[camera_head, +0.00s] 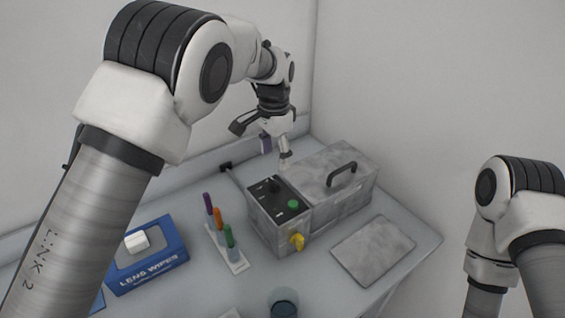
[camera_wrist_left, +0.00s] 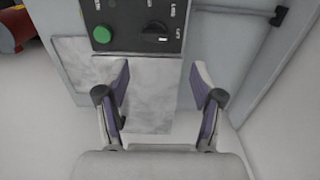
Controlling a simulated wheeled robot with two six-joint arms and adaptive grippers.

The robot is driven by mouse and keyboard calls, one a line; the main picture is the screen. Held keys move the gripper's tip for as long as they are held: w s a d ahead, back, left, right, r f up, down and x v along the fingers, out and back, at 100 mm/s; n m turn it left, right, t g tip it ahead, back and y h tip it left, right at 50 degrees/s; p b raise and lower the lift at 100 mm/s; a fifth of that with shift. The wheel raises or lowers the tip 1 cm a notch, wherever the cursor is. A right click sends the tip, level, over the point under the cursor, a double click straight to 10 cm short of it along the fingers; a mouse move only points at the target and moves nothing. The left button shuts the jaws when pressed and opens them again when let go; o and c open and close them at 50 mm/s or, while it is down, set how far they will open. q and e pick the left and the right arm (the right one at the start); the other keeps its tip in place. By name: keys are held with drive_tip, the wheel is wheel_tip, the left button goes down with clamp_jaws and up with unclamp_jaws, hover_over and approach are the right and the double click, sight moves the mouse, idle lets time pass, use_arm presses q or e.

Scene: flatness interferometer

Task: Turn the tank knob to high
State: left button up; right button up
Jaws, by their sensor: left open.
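The grey metal tank (camera_head: 335,180) stands at the back of the table with a lid and black handle. Its black control panel (camera_head: 265,193) faces up on the left end. The panel carries a black knob (camera_head: 274,186) and a green button (camera_head: 293,204). In the left wrist view the knob (camera_wrist_left: 155,32) sits right of the green button (camera_wrist_left: 102,34), with small white labels around it that are too small to read. My left gripper (camera_head: 285,155) is above and behind the panel; in its wrist view the fingers (camera_wrist_left: 160,95) are open, empty and apart from the knob. My right gripper is out of view.
A yellow tap (camera_head: 297,241) sticks out of the tank's front. A rack (camera_head: 232,258) of coloured markers or tubes and a blue lens wipes box (camera_head: 148,262) stand to the left. A grey plate (camera_head: 373,250) lies at right, a dark cup (camera_head: 284,303) in front.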

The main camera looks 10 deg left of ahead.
sight(274, 179)
use_arm(q)
drive_tip(key=shift+w+f, duration=0.5)
drive_tip(key=shift+w, duration=0.2)
drive_tip(key=s+f+p, duration=0.1)
drive_tip(key=s+f, duration=0.1)
drive_tip(key=s+f+p, duration=0.1)
drive_tip(key=s, duration=0.1)
drive_tip(key=shift+s+a+f, duration=0.1)
drive_tip(key=shift+f, duration=0.25)
drive_tip(key=shift+w+f, duration=0.45)
drive_tip(key=shift+f, duration=0.15)
drive_tip(key=shift+w+f, duration=0.4)
drive_tip(key=shift+f, duration=0.2)
drive_tip(key=shift+w+f, duration=0.15)
drive_tip(key=shift+w, duration=0.1)
drive_tip(key=shift+s, duration=0.1)
drive_tip(key=shift+s+r, duration=0.25)
drive_tip(key=shift+r, duration=0.05)
drive_tip(key=c, duration=0.6)
drive_tip(key=shift+s+r, duration=0.1)
drive_tip(key=shift+s, duration=0.1)
drive_tip(key=c, duration=0.5)
drive_tip(key=shift+w, duration=0.1)
drive_tip(key=shift+c, duration=0.2)
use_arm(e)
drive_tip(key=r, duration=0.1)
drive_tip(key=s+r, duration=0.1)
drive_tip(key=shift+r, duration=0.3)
